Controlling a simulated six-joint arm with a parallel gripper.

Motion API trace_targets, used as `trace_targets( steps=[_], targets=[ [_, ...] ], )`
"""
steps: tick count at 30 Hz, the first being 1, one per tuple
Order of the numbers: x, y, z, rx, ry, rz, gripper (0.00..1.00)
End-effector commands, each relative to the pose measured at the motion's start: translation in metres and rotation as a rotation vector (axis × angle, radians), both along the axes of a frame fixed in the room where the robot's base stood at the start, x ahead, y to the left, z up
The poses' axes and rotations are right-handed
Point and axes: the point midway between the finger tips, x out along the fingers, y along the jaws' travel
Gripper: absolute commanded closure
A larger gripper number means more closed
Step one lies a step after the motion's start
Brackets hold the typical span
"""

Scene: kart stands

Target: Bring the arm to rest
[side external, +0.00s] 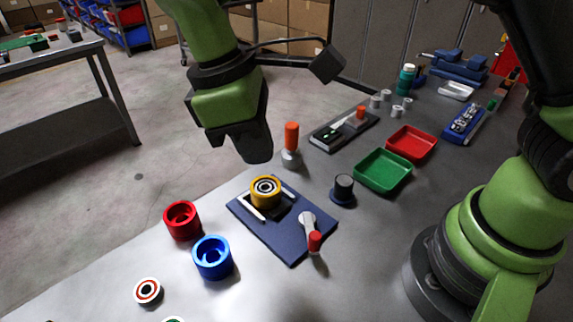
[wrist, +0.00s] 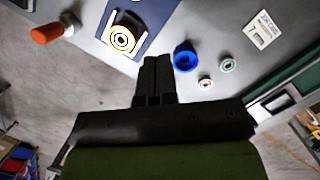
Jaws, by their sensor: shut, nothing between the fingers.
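My gripper (side external: 258,157) is shut and empty, held in the air above the far side of the table, behind the blue mat (side external: 290,250). In the wrist view its two fingers (wrist: 155,62) lie side by side with nothing between them. A yellow ring-shaped part (side external: 264,192) with a black and white centre sits on a dark holder on the mat; it also shows in the wrist view (wrist: 122,40). My gripper is apart from it.
A red cup (side external: 182,220), a blue cup (side external: 212,258) and a small round part (side external: 147,290) stand left of the mat. Green (side external: 383,171) and red (side external: 411,143) trays lie to the right.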

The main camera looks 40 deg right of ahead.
Motion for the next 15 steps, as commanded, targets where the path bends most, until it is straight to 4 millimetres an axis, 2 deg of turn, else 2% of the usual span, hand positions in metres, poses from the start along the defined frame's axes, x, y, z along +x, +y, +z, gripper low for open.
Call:
trace_targets(
  steps=[1, 6, 10, 15],
  targets=[
    [-0.001, -0.013, 0.02, 0.041, -0.045, -0.069, 1.0],
    [-0.017, -0.055, 0.069, 0.17, -0.191, -0.312, 1.0],
    [-0.038, -0.083, 0.096, 0.268, -0.31, -0.502, 1.0],
    [-0.073, -0.114, 0.116, 0.394, -0.467, -0.752, 1.0]
  ],
)
